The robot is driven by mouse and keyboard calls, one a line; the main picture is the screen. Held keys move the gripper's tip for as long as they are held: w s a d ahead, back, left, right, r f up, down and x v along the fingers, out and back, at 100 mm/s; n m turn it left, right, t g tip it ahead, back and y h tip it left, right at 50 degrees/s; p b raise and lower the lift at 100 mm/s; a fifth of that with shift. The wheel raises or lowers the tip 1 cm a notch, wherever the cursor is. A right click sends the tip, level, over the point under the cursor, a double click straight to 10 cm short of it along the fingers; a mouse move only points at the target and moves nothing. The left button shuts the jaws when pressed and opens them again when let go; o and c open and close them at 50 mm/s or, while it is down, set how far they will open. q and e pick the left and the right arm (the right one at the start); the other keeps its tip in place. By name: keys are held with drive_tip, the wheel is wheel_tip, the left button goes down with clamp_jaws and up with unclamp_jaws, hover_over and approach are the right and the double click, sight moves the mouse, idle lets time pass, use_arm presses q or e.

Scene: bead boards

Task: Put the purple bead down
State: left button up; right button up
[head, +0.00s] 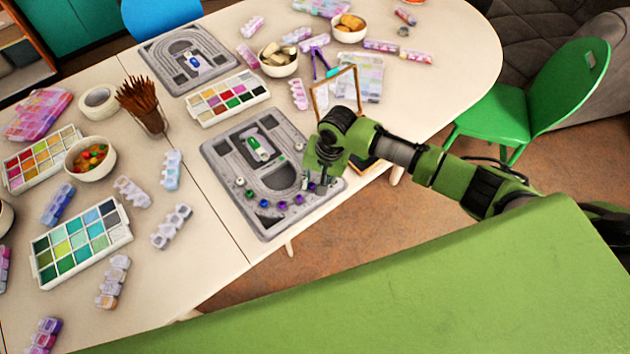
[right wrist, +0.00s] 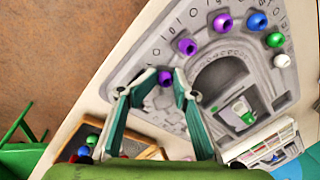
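The near grey bead board (head: 222,160) lies at the table's front edge. It also shows in the right wrist view (right wrist: 150,92). My right gripper (head: 318,182) points down over the board's right part. In the right wrist view my right gripper (right wrist: 163,82) has its fingertips close around a purple bead (right wrist: 165,77), one on each side, low at the curved groove. Two more purple beads (right wrist: 187,46) (right wrist: 222,22) sit along the curve beside it, followed by a blue bead (right wrist: 257,20), a green bead (right wrist: 275,40) and a white bead (right wrist: 282,60). My left gripper is not in view.
A wooden-framed tray (head: 366,163) stands beside the board, partly hidden by my right arm. A second bead board (head: 160,62) and a colour-bead box (head: 262,98) lie farther back. A green chair (head: 550,95) stands right of the table.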

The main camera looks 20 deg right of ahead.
drive_tip(key=shift+s+a+f, duration=0.1)
drive_tip(key=shift+s+f, duration=0.05)
drive_tip(key=shift+r, duration=0.25)
wheel_tip(320, 180, up, 13)
drive_tip(key=d, duration=0.2)
drive_tip(key=shift+s+f+b, duration=0.15)
drive_tip(key=shift+s+b, duration=0.15)
idle(0.4)
